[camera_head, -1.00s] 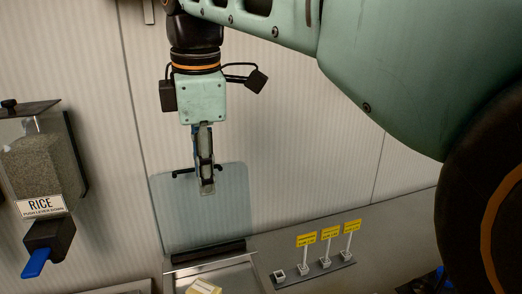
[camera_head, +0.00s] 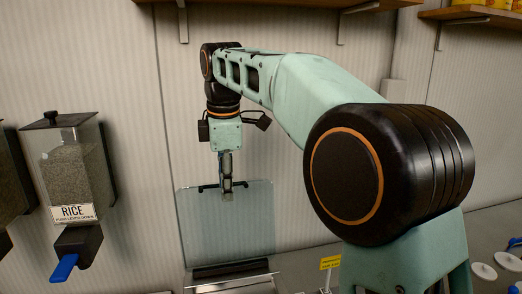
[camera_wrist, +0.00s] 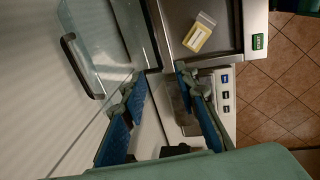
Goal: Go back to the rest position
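My gripper (camera_head: 227,194) hangs pointing down from my arm in the head view, in front of a clear panel with a black handle (camera_head: 258,220). In the wrist view my gripper (camera_wrist: 160,76) has its two blue-padded fingers spread apart with nothing held between them. The clear panel (camera_wrist: 100,35) also shows in the wrist view, at the upper left. A metal tray (camera_wrist: 180,12) lies beyond the fingertips, with a small yellow-and-white packet (camera_wrist: 199,34) in it. Whether a finger touches the panel cannot be told.
A rice dispenser (camera_head: 75,175) with a blue lever hangs on the left wall. Shelves (camera_head: 470,14) run along the top. A yellow price sign (camera_head: 330,262) stands on the counter. Several small bottles or dishes (camera_head: 483,271) are at the right. Tiled floor (camera_wrist: 275,85) shows at the right.

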